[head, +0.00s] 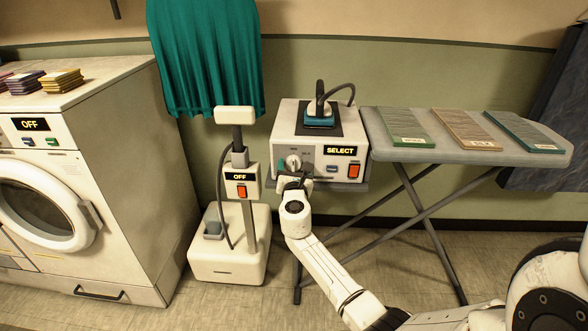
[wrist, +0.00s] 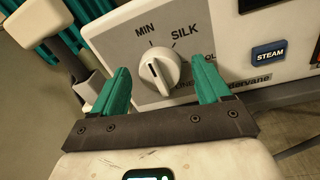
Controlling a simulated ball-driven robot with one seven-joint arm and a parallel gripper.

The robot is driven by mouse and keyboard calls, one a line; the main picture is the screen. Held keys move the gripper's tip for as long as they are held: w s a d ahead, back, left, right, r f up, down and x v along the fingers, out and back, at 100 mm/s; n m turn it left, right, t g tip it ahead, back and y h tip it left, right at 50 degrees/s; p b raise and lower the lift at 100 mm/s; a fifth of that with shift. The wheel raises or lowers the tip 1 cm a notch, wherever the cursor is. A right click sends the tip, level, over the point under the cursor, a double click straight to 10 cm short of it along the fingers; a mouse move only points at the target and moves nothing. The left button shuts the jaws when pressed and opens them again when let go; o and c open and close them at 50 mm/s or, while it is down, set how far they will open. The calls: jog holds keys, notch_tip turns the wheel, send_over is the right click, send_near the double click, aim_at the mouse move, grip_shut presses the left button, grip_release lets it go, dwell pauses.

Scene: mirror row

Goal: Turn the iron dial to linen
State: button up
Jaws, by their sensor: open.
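The iron dial (wrist: 160,72) is a round off-white knob with a raised grip bar on the front of the iron station. In the wrist view its labels MIN and SILK show above it; other labels at its right and below are partly hidden by my right finger. In the head view the dial (head: 293,162) shows just above my gripper (head: 294,180). The iron station (head: 286,125) has a display reading SELECT.
The iron (head: 318,118) stands on top of the station. A blue STEAM button (wrist: 268,53) and an orange switch (head: 353,171) are right of the dial. An ironing board (head: 380,148) with cloths is at right; a steamer (head: 235,262) stands at left.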

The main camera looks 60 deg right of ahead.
jog(key=c, duration=1)
